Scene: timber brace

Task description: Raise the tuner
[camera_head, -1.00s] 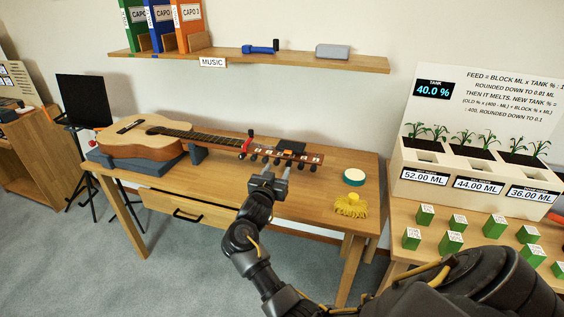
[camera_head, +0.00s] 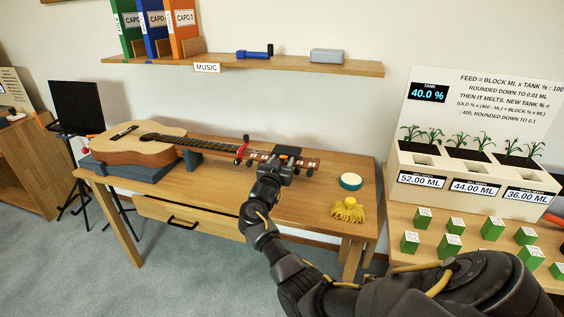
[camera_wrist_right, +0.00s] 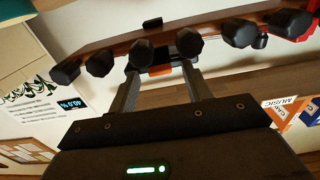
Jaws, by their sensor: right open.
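An acoustic guitar (camera_head: 135,146) lies on the wooden desk, its headstock (camera_head: 307,161) pointing right. A flat black piece, which looks like the tuner (camera_head: 287,151), sits at the headstock behind my right gripper (camera_head: 277,165), which partly covers that area. In the right wrist view, my open right gripper (camera_wrist_right: 160,80) has its two fingers apart, their tips close to the headstock edge (camera_wrist_right: 215,30) and its dark tuning pegs (camera_wrist_right: 188,42). A small black and orange part (camera_wrist_right: 160,69) shows between the fingertips. I cannot tell whether they touch it. My left gripper is not in view.
A red-tipped capo (camera_head: 243,148) is on the neck. A green-rimmed round tin (camera_head: 351,181) and a yellow cloth-like item (camera_head: 348,210) lie right of the headstock. A shelf (camera_head: 330,66) hangs above. Green blocks (camera_head: 491,229) stand on the table at right.

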